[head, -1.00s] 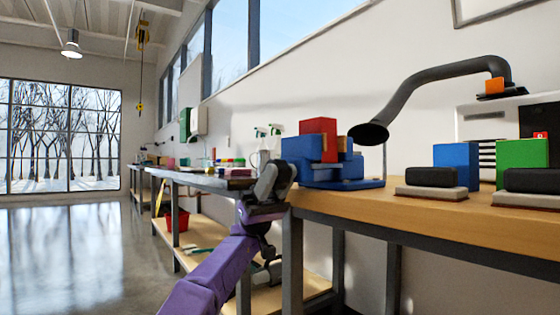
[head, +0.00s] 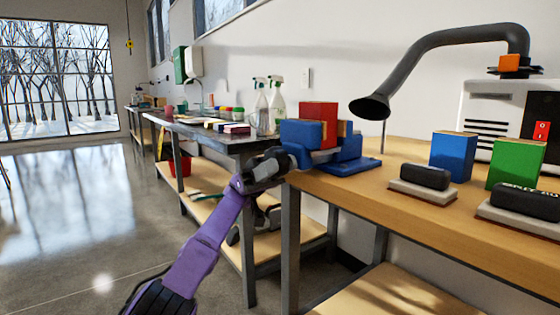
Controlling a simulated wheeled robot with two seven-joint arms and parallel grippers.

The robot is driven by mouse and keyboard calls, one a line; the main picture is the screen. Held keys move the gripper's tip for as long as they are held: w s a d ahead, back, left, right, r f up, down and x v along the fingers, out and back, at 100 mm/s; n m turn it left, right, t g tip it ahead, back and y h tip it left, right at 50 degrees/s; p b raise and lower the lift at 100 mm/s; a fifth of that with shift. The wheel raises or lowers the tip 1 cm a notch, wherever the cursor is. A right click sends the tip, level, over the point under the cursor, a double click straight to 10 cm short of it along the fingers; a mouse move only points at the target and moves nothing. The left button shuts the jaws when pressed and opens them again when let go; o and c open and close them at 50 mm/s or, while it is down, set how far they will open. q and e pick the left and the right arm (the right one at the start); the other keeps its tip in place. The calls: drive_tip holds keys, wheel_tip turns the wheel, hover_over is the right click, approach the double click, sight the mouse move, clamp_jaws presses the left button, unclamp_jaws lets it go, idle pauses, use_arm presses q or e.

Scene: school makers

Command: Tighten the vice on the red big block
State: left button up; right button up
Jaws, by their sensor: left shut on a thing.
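The blue vice (head: 350,166) stands on the wooden workbench at its left end. The red big block (head: 318,122) sits upright between its jaws and sticks up above them. My left gripper (head: 283,160) reaches the near left side of the vice from below. It is shut on the vice's handle, which is mostly hidden by the fingers. From this angle I cannot tell whether both jaws press on the block. My right gripper is out of view.
The wooden workbench (head: 420,207) also holds a blue block (head: 453,157), a green block (head: 515,165) and dark erasers (head: 425,178) on bases. A black fume hose (head: 420,60) arches above. Spray bottles (head: 277,105) stand behind the vice. The floor at left is clear.

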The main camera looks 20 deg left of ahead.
use_arm(q)
drive_tip(key=shift+a+r+g, duration=0.2)
drive_tip(key=shift+a+g, duration=0.1)
drive_tip(key=o, duration=0.7)
drive_tip(key=shift+s+a, duration=0.2)
drive_tip(key=shift+d, duration=0.1)
drive_tip(key=shift+d, duration=0.1)
